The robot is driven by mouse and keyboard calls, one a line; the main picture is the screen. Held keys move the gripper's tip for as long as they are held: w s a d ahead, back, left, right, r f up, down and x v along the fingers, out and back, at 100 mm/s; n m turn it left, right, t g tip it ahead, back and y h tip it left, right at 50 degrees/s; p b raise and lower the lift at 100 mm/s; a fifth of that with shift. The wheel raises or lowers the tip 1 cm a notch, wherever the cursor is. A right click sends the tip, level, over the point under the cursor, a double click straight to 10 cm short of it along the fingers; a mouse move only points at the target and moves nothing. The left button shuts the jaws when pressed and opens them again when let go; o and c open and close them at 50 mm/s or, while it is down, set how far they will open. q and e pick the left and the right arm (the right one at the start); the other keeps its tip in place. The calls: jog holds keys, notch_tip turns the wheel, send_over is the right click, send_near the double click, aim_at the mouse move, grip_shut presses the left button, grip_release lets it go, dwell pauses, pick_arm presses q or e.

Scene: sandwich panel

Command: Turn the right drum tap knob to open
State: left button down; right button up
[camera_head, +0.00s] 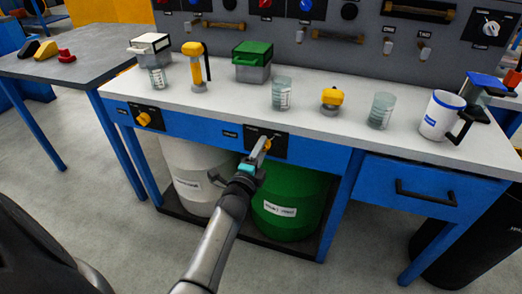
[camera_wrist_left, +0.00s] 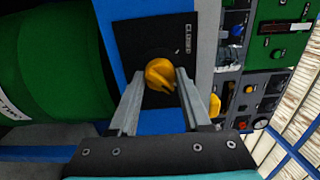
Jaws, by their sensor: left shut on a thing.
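The right drum tap knob (camera_wrist_left: 161,74) is yellow and sits on a black plate (camera_wrist_left: 150,35) on the blue front rail. A label reading CLOSED shows on the plate beyond the knob in the wrist view. My left gripper (camera_wrist_left: 160,88) is shut on the knob, one finger on each side of it. In the head view my left gripper (camera_head: 262,145) covers most of the knob, in front of the black plate (camera_head: 279,148) above the green drum (camera_head: 290,195). My right gripper is not in view.
The left tap knob (camera_head: 143,119) is on the same rail, above the white drum (camera_head: 193,160). The bench top (camera_head: 225,97) holds beakers, a mug (camera_head: 440,115) and boxes. A drawer handle (camera_head: 425,193) sticks out at the right. Open floor lies in front.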

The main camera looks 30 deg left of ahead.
pick_arm(q)
jog(key=shift+c, duration=1.8)
grip_release()
jog(key=shift+s, duration=0.1)
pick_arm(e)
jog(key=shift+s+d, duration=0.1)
